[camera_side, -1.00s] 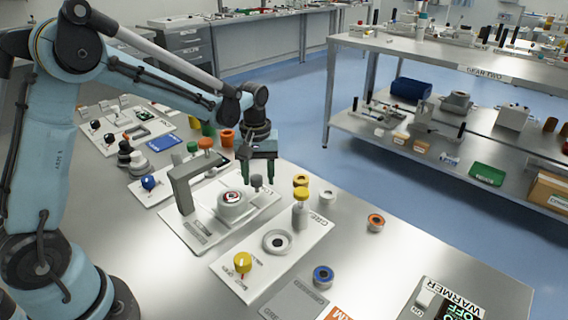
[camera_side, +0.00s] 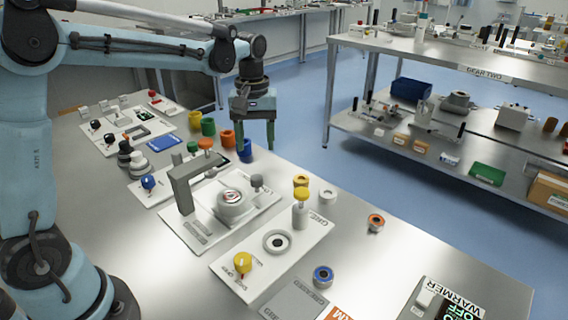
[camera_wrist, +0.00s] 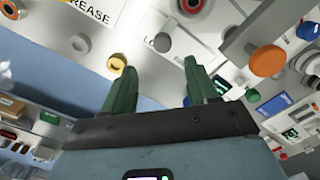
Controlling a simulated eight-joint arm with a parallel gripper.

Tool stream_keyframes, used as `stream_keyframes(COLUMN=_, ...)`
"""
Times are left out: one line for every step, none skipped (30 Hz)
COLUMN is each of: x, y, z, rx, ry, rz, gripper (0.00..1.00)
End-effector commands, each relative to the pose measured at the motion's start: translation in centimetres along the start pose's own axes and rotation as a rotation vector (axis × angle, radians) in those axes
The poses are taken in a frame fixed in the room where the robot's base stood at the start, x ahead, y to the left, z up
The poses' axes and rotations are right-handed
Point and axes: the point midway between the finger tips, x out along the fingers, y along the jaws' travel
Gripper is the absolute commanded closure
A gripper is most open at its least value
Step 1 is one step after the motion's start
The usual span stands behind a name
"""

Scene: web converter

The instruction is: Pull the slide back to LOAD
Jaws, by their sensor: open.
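The slide is on a white plate (camera_side: 205,236) with a grey arched bracket (camera_side: 181,183). Its round white carriage (camera_side: 232,207) has a red and black mark on top and sits just right of the bracket. A small grey knob (camera_side: 257,182) stands upright near the plate's far right end; it also shows in the wrist view (camera_wrist: 162,42), by a partly hidden label starting "LO". My gripper (camera_side: 256,146) is open and empty, pointing down, raised above and beyond the knob and apart from it. In the wrist view its green fingers (camera_wrist: 160,68) are spread with nothing between them.
The GREASE plate (camera_side: 240,274) with yellow knobs is on the near side of the slide.

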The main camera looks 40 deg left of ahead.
Motion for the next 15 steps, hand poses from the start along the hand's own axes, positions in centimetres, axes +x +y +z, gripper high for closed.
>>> stream_keyframes(x=-0.7, y=0.0, z=0.0, rx=0.000, ry=0.000, rz=0.000, gripper=0.42)
stream_keyframes(x=-1.0, y=0.0, z=0.0, rx=0.000, ry=0.000, rz=0.000, gripper=0.42)
stream_keyframes(x=-1.4, y=0.0, z=0.0, rx=0.001, ry=0.000, rz=0.000, gripper=0.42)
stream_keyframes(x=-1.6, y=0.0, z=0.0, rx=0.001, ry=0.000, rz=0.000, gripper=0.42)
stream_keyframes(x=-1.9, y=0.0, z=0.0, rx=0.001, ry=0.000, rz=0.000, gripper=0.42)
stream_keyframes(x=-2.1, y=0.0, z=0.0, rx=0.001, ry=0.000, rz=0.000, gripper=0.42)
stream_keyframes(x=-2.2, y=0.0, z=0.0, rx=0.001, ry=0.000, rz=0.000, gripper=0.42)
stream_keyframes(x=-2.4, y=0.0, z=0.0, rx=0.001, ry=0.000, rz=0.000, gripper=0.42)
stream_keyframes(x=-2.4, y=0.0, z=0.0, rx=0.001, ry=0.000, rz=0.000, gripper=0.42)
stream_keyframes(x=-2.5, y=0.0, z=0.0, rx=0.001, ry=0.000, rz=0.000, gripper=0.42)
stream_keyframes(x=-2.5, y=0.0, z=0.0, rx=0.001, ry=0.000, rz=0.000, gripper=0.42)
stream_keyframes(x=-2.5, y=0.0, z=0.0, rx=0.001, ry=0.000, rz=0.000, gripper=0.42)
stream_keyframes(x=-2.5, y=0.0, z=0.0, rx=0.001, ry=0.000, rz=0.000, gripper=0.42)
stream_keyframes(x=-2.5, y=0.0, z=0.0, rx=0.001, ry=0.000, rz=0.000, gripper=0.42)
stream_keyframes(x=-2.5, y=0.0, z=0.0, rx=0.001, ry=0.000, rz=0.000, gripper=0.42)
